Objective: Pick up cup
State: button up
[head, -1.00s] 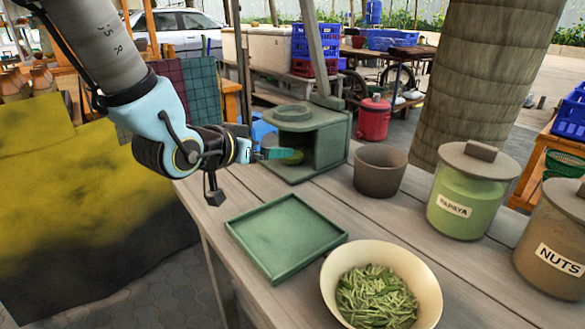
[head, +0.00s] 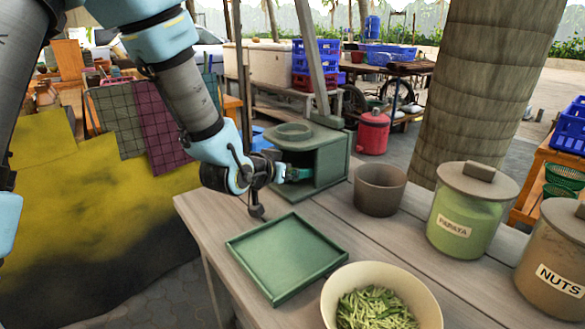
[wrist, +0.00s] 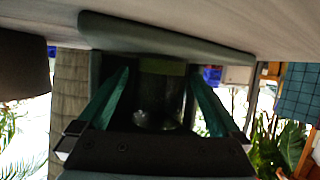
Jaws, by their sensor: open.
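My gripper (head: 298,174) is at the front opening of the green box (head: 332,158), its fingers reaching into it. In the wrist view, which is upside down, my gripper (wrist: 160,74) is open, with one teal finger on each side. A dark, glassy cup-like thing (wrist: 160,98) with an olive band stands between the fingers inside the box; I cannot tell whether they touch it. In the head view it is hidden by the gripper and box. A brown clay pot (head: 380,190) stands on the table right of the box.
A green square tray (head: 287,256) lies in front of the box. A cream bowl (head: 334,300) of green shreds, a papaya jar (head: 465,212) and a nuts jar (head: 552,255) stand to the right. The wooden table's (head: 205,215) left edge is near my arm.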

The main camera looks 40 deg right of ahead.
jog(key=c, duration=1.3)
